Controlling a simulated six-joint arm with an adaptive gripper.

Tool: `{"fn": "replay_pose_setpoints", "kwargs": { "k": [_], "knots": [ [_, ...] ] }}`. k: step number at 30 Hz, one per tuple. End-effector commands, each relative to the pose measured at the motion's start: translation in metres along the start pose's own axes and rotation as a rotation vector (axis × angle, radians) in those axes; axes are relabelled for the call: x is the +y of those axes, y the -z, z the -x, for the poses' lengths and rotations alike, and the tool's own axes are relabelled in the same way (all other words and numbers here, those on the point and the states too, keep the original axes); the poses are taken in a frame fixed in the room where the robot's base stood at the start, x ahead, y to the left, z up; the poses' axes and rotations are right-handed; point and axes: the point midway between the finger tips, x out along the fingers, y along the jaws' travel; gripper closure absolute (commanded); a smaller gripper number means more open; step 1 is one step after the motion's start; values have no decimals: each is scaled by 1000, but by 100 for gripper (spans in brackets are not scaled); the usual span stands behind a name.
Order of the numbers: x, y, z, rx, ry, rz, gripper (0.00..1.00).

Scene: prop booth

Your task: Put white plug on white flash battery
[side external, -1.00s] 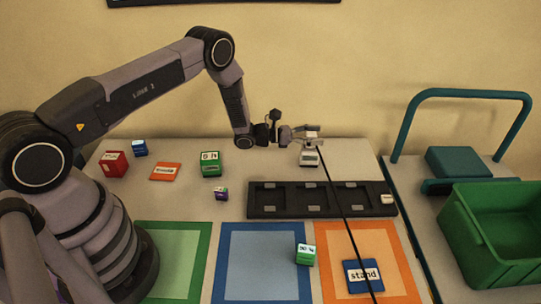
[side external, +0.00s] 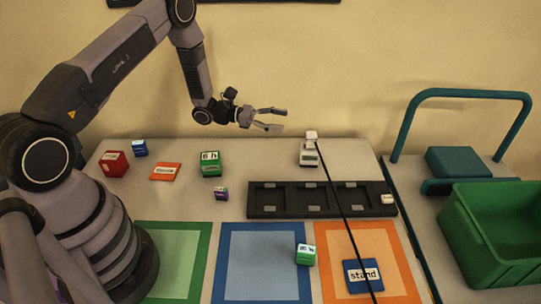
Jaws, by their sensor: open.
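The white plug (side external: 311,135) with its black cable sits on top of the white flash battery (side external: 309,157) at the back right of the table. The plug appears upright and touching the battery, though the exact fit is too small to tell. The black cable runs from the plug down to the front right. My gripper (side external: 283,119) is open and empty, in the air to the left of the plug and slightly above it, apart from it.
A black tray (side external: 277,214) lies in front of the battery, with a small white block (side external: 387,198) at its right end. Green, blue and orange mats lie at the front. Several labelled blocks stand at the left. A cart with a green bin (side external: 495,225) is at the right.

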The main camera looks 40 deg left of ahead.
Motion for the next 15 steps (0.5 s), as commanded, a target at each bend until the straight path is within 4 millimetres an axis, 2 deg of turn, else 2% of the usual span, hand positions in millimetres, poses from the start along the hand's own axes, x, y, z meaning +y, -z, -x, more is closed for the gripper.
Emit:
{"fn": "replay_pose_setpoints", "kwargs": {
  "k": [1,3,6,9,11,15],
  "knots": [
    [-9,-38,-8,10,94,-77,43],
    [-31,-81,-12,39,235,-183,43],
    [-67,-134,-8,97,428,-349,43],
    [-106,-176,6,169,604,-530,43],
    [-128,-197,19,220,703,-646,43],
    [-174,-232,58,357,903,-935,43]
  ]
}}
